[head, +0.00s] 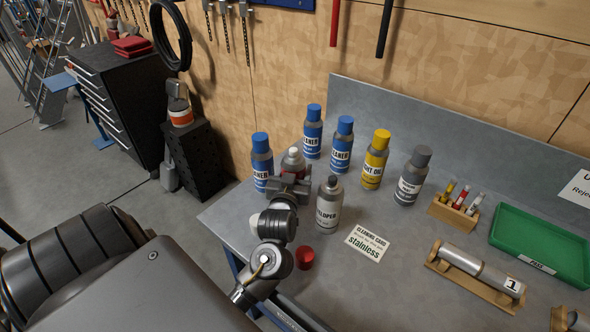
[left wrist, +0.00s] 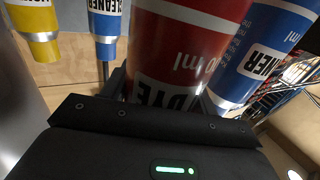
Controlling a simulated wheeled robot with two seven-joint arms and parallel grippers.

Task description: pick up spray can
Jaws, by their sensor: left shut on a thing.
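A red spray can with a DYE label (left wrist: 185,50) fills the middle of the left wrist view. In the head view its pale top and a bit of red body (head: 293,160) show behind my left gripper (head: 290,184), which hides its lower part. My left gripper is shut on this can, its fingers on either side of it. Whether the can touches the bench cannot be told. A white and grey developer can (head: 327,212) stands upright close to the right of the gripper. My right gripper is not in view.
Blue cleaner cans (head: 262,162) stand left of and behind the held can. A yellow can (head: 375,160) and a grey can (head: 411,178) stand to the right. A red cap (head: 305,257), a card (head: 367,242) and a green tray (head: 535,238) lie on the bench.

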